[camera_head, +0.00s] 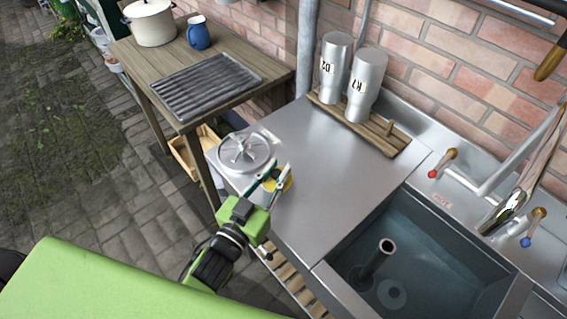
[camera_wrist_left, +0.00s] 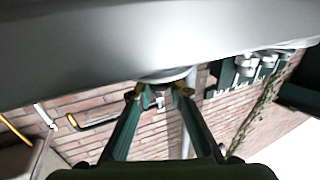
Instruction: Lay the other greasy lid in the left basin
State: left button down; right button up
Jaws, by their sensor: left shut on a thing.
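In the left wrist view, the fingertips (camera_wrist_left: 160,92) close near a pale rounded edge; the lid's shape there is unclear. The left basin (camera_head: 345,252) holds water, with an upright dark pipe (camera_head: 374,260). A pale round thing (camera_head: 392,293) lies at its bottom; I cannot tell whether it is a lid. My right gripper is not in view.
A round metal spoked piece (camera_head: 246,150) sits just left of the gripper. Two upturned churns (camera_head: 333,68) (camera_head: 365,85) stand on a wooden rack (camera_head: 390,139). Taps (camera_head: 444,161) line the back. The drainboard (camera_head: 330,185) between gripper and basin is clear.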

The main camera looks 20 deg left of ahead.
aim_at(279, 171)
pick_arm(q)
jog(key=x, duration=0.3)
jog(key=shift+w+f, duration=0.35)
jog(key=shift+f, duration=0.35)
jog(key=shift+s, duration=0.1)
jog(key=shift+f, duration=0.1)
jog(key=c, duration=2.2)
grip_release()
jog(key=shift+f, duration=0.1)
jog(key=shift+c, duration=0.2)
jog(key=o, duration=0.3)
jog(key=shift+o, duration=0.2)
